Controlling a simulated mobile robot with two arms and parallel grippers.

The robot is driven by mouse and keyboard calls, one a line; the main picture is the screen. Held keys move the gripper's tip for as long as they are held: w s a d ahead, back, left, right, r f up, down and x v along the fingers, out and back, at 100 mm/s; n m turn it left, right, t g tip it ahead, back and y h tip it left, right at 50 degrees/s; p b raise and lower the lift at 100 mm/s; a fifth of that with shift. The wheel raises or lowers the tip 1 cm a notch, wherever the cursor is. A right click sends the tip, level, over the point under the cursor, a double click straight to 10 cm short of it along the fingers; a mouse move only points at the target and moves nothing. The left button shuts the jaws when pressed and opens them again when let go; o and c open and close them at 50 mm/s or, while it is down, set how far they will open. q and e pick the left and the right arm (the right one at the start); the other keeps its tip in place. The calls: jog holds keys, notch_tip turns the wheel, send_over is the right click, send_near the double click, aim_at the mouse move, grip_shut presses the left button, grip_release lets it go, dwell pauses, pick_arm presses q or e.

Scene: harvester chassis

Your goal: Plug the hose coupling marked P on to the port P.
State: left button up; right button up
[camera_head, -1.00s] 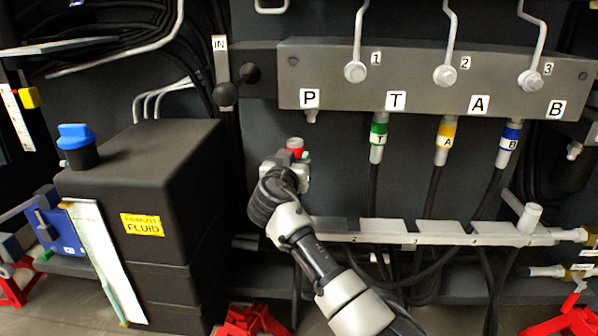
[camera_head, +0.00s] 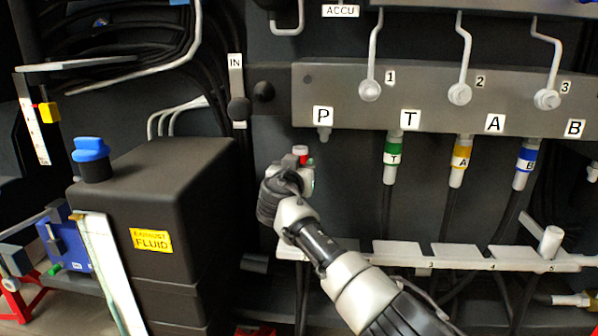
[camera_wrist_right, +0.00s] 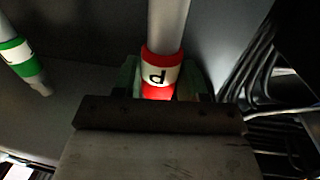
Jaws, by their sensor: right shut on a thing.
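The hose coupling marked P (camera_head: 301,152) shows its red end just above my right gripper (camera_head: 302,172) in the head view. In the right wrist view the coupling (camera_wrist_right: 161,72) has red bands and a white band with its letter upside down. My right gripper (camera_wrist_right: 160,95) is shut on it there. Port P (camera_head: 324,133) is a short stub under the P label on the grey block, above and slightly right of the coupling. The coupling is apart from the port. My left gripper is not in view.
Couplings T (camera_head: 393,160), A (camera_head: 460,160) and B (camera_head: 525,160) hang from the block to the right. A light rack (camera_head: 480,255) runs below them. A black tank (camera_head: 160,190) with a blue cap stands on the left.

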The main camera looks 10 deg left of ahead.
jog(key=shift+s+a+r, duration=0.15)
jog(key=shift+a+r, duration=0.05)
jog(key=shift+a, duration=0.1)
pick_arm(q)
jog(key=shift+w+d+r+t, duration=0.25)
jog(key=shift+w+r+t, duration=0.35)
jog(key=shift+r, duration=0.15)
pick_arm(e)
jog(key=w+d, duration=0.2)
jog(key=d, duration=0.3)
jog(key=shift+w+d, duration=0.2)
jog(key=shift+w, duration=0.15)
pick_arm(q)
jog(key=shift+b, duration=0.3)
pick_arm(e)
jog(key=shift+f, duration=0.15)
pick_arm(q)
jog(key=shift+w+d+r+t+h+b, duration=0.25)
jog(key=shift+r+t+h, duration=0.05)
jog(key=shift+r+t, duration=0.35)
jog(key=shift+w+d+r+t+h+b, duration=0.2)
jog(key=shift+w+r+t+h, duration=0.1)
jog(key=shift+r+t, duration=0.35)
pick_arm(e)
jog(key=shift+d+f, duration=0.15)
jog(key=shift+w, duration=0.1)
